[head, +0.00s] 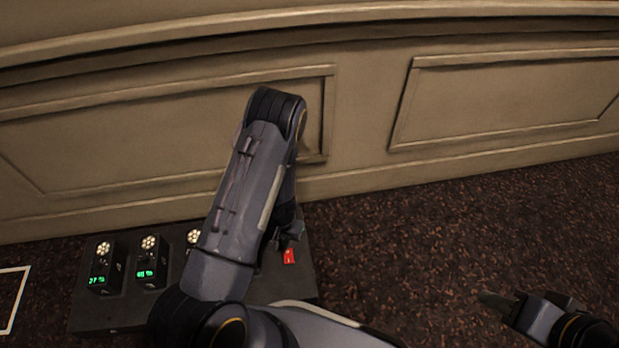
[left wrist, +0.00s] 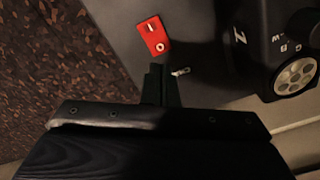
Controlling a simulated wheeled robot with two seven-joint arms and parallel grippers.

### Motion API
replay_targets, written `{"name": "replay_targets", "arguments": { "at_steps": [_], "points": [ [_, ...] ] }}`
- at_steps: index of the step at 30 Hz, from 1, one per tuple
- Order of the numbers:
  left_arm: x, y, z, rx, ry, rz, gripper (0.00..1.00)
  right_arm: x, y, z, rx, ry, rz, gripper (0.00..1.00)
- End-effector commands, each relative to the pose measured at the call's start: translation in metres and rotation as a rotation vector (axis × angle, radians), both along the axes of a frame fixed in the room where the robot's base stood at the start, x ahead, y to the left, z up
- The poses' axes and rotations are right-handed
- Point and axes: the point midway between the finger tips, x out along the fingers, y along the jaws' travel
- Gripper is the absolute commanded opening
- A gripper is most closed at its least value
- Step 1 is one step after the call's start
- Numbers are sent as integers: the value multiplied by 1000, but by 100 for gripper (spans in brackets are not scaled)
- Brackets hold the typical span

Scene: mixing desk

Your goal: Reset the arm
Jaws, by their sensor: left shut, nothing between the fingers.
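The dark grey mixing desk (head: 125,312) sits low on the left in the head view. My left arm reaches over it and hides much of its middle. My left gripper (head: 287,243) is mostly behind the arm, near a red plate (head: 289,257) on the desk's right part. In the left wrist view, the left gripper's fingers (left wrist: 162,82) are shut and empty, just beside a small silver lever (left wrist: 181,71). The red plate (left wrist: 152,36) lies beyond the fingertips. My right gripper (head: 497,302) is at the lower right, away from the desk; its finger gap is unclear.
Black modules (head: 104,272) with green displays and round perforated tops stand on the desk. A black module (left wrist: 287,45) is close on the right in the left wrist view. A panelled wall (head: 420,165) runs behind. Brown speckled floor (head: 420,240) is clear to the right.

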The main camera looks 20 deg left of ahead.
Motion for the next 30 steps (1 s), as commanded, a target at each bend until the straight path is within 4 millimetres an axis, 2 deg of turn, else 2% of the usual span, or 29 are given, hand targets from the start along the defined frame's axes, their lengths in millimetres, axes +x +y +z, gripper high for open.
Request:
{"name": "replay_targets", "arguments": {
  "at_steps": [6,8,10,14,15,20,24,27,30],
  "points": [
    [2,-1,4,-7,-5,5,0,0,0,0,0,0,0,36],
    [7,-3,14,-24,-17,16,0,0,0,0,0,0,0,36],
    [15,-7,36,-62,-41,41,0,0,0,0,0,0,0,36],
    [32,-19,103,-175,-106,100,0,0,0,0,0,0,0,36],
    [35,-23,128,-215,-127,115,0,0,0,0,0,0,0,36],
    [29,-35,221,-351,-203,147,0,0,0,0,0,0,0,36],
    [6,-42,295,-436,-265,145,0,0,0,0,0,0,0,36],
    [-20,-45,338,-471,-306,133,0,0,0,0,0,0,0,36],
    [-51,-47,373,-484,-346,118,0,0,0,0,0,0,0,36]
  ]
}}
